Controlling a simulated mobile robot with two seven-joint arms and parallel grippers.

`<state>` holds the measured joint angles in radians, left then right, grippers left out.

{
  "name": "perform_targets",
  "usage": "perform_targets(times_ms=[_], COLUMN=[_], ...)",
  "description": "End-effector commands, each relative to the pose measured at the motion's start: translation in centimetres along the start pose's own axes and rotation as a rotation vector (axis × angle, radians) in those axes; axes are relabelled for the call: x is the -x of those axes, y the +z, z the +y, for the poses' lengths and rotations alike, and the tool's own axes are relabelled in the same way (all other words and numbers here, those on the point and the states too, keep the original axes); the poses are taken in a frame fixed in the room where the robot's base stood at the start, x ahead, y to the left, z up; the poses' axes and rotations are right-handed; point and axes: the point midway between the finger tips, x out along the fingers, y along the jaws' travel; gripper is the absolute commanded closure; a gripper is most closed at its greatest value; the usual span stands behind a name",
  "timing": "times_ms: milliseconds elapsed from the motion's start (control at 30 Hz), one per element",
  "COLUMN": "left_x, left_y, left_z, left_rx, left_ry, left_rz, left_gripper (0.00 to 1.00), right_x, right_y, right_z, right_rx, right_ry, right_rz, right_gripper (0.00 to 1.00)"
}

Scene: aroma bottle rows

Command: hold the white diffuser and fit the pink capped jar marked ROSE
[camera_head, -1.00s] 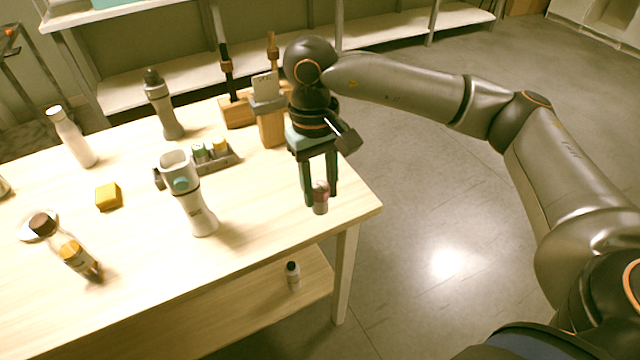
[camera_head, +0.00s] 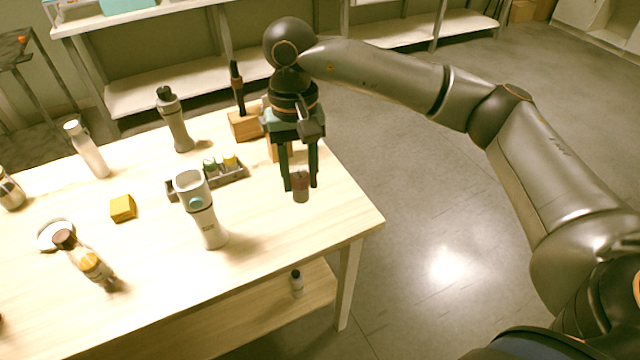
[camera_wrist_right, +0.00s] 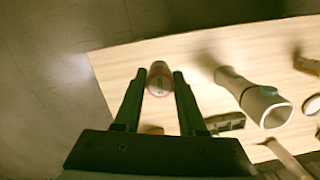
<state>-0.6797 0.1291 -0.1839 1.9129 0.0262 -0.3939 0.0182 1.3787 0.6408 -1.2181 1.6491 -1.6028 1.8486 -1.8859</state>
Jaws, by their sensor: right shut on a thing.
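The white diffuser (camera_head: 209,226) stands upright on the table, with an open top and a teal round spot on its side. It also shows in the right wrist view (camera_wrist_right: 240,88). My right gripper (camera_head: 301,183) is shut on a small jar (camera_head: 301,194) with a pinkish cap, to the right of the diffuser and apart from it. In the right wrist view the jar (camera_wrist_right: 158,82) sits between the fingertips. Its label is too small to read. Whether the jar's bottom clears the table is hard to tell. My left gripper is not in view.
A grey tray (camera_head: 233,177) with green and yellow capped jars is behind the diffuser. A grey bottle (camera_head: 177,125), white bottle (camera_head: 90,155), yellow block (camera_head: 122,208) and amber bottle (camera_head: 88,262) stand left. Wooden holders (camera_head: 244,124) are behind my gripper. The table's front right is clear.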

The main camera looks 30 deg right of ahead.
Motion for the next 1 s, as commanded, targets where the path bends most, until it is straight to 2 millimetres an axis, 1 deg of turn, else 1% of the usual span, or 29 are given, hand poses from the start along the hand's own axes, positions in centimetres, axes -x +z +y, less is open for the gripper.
perform_targets(times_ms=[33,200,300,500,600,700,800,900,1000], left_x=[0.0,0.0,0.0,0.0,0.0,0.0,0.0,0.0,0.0], left_y=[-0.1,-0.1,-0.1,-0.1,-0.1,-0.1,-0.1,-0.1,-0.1], left_z=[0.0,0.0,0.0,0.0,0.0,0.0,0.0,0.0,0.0], left_rx=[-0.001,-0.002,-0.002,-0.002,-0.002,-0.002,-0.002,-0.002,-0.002], left_ry=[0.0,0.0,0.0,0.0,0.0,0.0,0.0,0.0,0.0], left_rz=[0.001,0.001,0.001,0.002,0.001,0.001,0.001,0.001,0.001], left_gripper=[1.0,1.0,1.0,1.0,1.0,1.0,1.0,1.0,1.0], right_x=[0.9,3.9,5.7,9.2,10.7,11.8,12.5,12.8,12.7], right_y=[-0.6,-2.4,-3.1,-3.6,-3.5,-3.4,-3.3,-3.2,-3.2], right_z=[-1.5,-6.2,-8.9,-13.9,-15.9,-17.4,-18.3,-18.8,-18.9], right_rx=[-0.084,-0.439,-0.648,-1.057,-1.234,-1.372,-1.467,-1.519,-1.537], right_ry=[-0.014,-0.053,-0.076,-0.119,-0.138,-0.155,-0.167,-0.173,-0.175], right_rz=[0.006,0.01,0.01,0.008,0.003,-0.002,-0.005,-0.007,-0.008], right_gripper=[1.0,1.0,1.0,1.0,1.0,1.0,1.0,1.0,1.0])
